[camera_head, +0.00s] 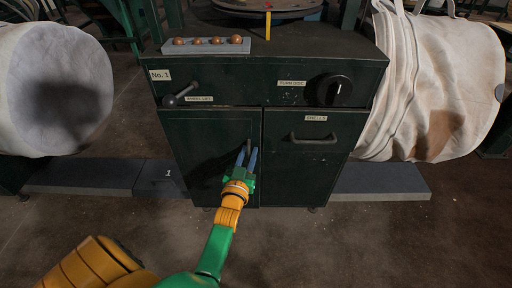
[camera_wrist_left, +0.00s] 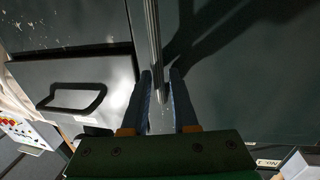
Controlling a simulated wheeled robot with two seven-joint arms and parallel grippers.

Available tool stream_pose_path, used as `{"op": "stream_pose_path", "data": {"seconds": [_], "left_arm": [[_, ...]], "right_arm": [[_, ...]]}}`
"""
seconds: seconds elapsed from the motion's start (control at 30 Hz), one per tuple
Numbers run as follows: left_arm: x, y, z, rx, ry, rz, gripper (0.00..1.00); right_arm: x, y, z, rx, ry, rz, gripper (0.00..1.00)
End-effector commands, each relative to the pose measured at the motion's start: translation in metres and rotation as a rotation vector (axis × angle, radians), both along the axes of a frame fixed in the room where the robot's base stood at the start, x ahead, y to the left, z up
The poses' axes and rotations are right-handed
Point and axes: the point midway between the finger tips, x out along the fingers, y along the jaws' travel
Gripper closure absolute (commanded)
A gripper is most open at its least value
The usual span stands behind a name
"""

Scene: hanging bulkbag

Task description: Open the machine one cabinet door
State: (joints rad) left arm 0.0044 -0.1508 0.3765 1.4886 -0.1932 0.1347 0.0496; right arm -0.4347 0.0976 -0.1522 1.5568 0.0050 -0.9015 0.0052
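The dark green machine one cabinet, labelled "No. 1" (camera_head: 160,75), stands ahead in the head view. Its lower left door (camera_head: 190,150) looks shut. The door's upright bar handle (camera_wrist_left: 154,40) shows in the wrist view; in the head view it is mostly hidden at my gripper. My left gripper (camera_head: 247,156) is in front of the door's right side. In the left wrist view its two blue fingers (camera_wrist_left: 161,75) are apart, one on each side of the handle's end. A gap shows on the right finger's side; contact on the left cannot be told. My right gripper is not seen.
A drawer with a dark handle (camera_head: 314,138) adjoins the door on the right. Above are a lever (camera_head: 182,95), a round knob (camera_head: 334,90) and a tray of copper-coloured balls (camera_head: 235,48). Large white bags hang left (camera_head: 60,75) and right (camera_head: 440,80). Grey floor platforms (camera_head: 385,180) flank the cabinet.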

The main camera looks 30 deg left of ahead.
Motion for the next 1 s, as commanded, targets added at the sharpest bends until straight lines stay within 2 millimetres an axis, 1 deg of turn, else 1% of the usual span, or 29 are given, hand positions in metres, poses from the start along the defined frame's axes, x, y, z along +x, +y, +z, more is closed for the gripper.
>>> {"op": "stream_pose_path", "data": {"seconds": [0.23,0.27,0.3,0.33,0.37,1.0], "left_arm": [[-0.0002,-0.0004,-0.0004,0.0,0.001,0.0,0.73],[-0.0002,-0.0004,-0.0005,0.0,0.001,0.0,0.76],[-0.0001,-0.0005,-0.0005,0.0,0.001,0.0,0.86],[-0.0001,-0.0005,-0.0006,0.0,0.001,0.0,0.94],[-0.0001,-0.0005,-0.0006,-0.001,0.002,0.0,1.0],[-0.0002,-0.0005,-0.0014,-0.001,0.003,0.0,1.0]], "right_arm": [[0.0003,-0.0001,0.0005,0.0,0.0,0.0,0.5],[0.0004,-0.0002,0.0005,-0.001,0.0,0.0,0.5],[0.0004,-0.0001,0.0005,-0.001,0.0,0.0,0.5],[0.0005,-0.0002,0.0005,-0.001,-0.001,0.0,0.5],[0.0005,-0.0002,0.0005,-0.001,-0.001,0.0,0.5],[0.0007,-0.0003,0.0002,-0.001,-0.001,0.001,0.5]]}}
